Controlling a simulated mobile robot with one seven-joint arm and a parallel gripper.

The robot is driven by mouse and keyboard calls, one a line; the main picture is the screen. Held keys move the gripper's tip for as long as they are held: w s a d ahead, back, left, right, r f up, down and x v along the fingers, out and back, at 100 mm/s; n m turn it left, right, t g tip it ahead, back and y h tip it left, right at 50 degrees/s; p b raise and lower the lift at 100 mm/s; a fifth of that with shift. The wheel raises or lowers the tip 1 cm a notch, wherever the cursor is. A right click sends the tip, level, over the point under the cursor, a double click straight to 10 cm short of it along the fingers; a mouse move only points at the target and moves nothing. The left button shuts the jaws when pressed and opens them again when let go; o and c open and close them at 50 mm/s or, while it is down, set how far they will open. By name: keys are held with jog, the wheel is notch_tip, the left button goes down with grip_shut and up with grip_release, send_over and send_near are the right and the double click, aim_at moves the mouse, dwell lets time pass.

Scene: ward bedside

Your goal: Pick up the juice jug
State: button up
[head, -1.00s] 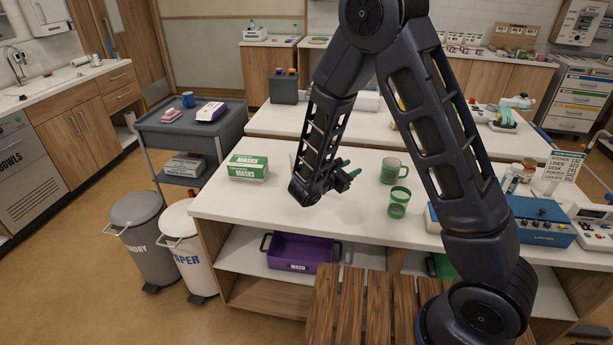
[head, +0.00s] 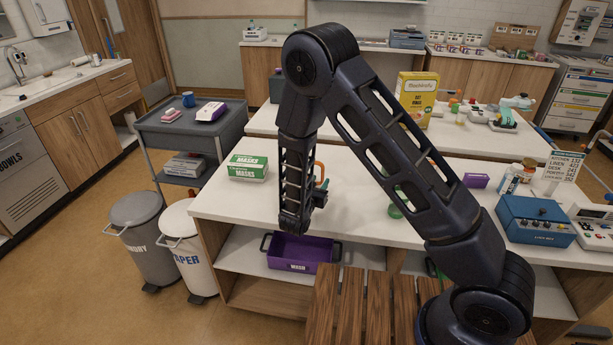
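An orange curved handle-like part (head: 320,172) shows just right of my forearm on the near white counter. It may belong to the juice jug, but the body is hidden behind my arm and I cannot be sure. My gripper (head: 321,192) is mostly hidden behind my wrist, with only a dark and teal bit showing beside and just below the orange part. I cannot tell whether it touches that part, or whether the fingers are open or shut.
A green masks box (head: 248,167) stands left on the counter (head: 235,205). A green cup (head: 396,209) is partly hidden behind my arm link. A blue device (head: 537,221) stands at right. A purple bin (head: 300,252) sits on the shelf below.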

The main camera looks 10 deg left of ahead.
aim_at(322, 176)
jog(key=shift+a+x, duration=0.15)
jog(key=shift+x, duration=1.25)
jog(key=shift+a+x, duration=0.15)
jog(key=shift+x, duration=1.25)
grip_shut()
